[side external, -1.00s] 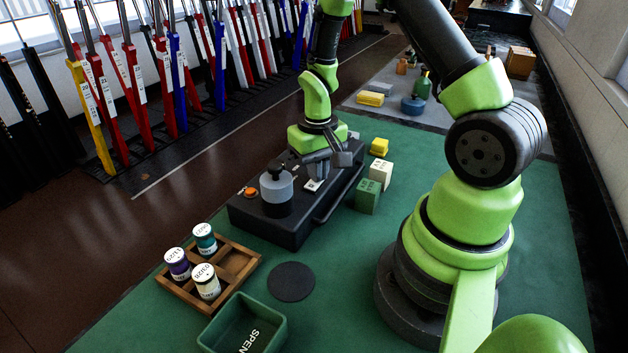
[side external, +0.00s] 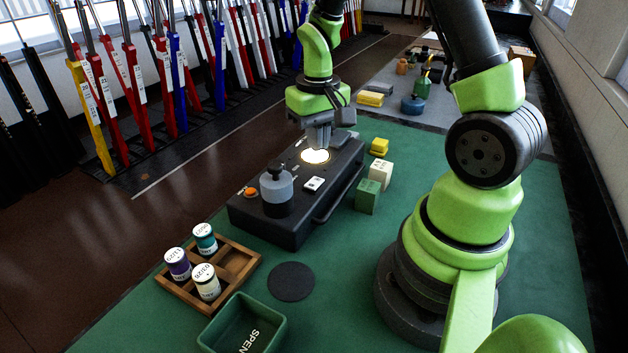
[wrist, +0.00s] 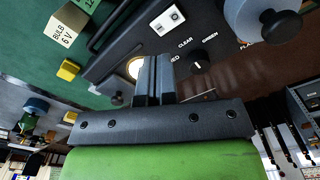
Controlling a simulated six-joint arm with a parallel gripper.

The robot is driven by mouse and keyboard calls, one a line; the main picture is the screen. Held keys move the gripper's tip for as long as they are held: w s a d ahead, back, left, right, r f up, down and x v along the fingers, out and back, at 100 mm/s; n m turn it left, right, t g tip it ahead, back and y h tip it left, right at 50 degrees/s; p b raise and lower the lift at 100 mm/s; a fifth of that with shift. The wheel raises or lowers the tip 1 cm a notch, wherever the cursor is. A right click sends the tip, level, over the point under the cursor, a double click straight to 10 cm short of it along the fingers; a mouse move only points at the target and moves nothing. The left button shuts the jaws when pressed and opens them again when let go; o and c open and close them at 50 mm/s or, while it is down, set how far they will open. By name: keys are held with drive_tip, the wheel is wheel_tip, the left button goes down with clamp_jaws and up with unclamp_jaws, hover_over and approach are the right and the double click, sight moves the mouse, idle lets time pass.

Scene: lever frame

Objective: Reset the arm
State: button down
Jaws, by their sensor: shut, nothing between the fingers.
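My gripper (side external: 318,144) is shut and empty, pointing down above the far part of a black box (side external: 240,213). Its fingers (wrist: 154,68) are together in the wrist view, beside a glowing round lamp (side external: 315,156) on the box top, which they partly cover there. I cannot tell whether they touch the box. A white switch (side external: 313,184) is on the box top nearer the camera. It also shows in the wrist view (wrist: 168,19), with a black rotary knob (wrist: 198,61) marked CLEAR, GREEN and a partly hidden word.
The box also carries a grey cylinder with a black knob (side external: 276,185) and an orange button (side external: 250,192). Green (side external: 367,197) and cream (side external: 380,174) blocks and a yellow piece (side external: 379,147) stand right. A wooden tray with jars (side external: 237,262) and a green bin (side external: 278,318) are in front.

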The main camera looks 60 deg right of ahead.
drive_tip(key=shift+r, duration=0.15)
drive_tip(key=s+a+r+n+t+y, duration=0.1)
drive_tip(key=s+a+r+t, duration=0.2)
drive_tip(key=s+a+r, duration=0.2)
drive_tip(key=s+a+r+n+t+y, duration=0.1)
drive_tip(key=s+a+r+t, duration=0.3)
drive_tip(key=r, duration=0.8)
drive_tip(key=s+a, duration=0.2)
drive_tip(key=a, duration=0.2)
drive_tip(key=shift+r, duration=0.2)
idle(0.7)
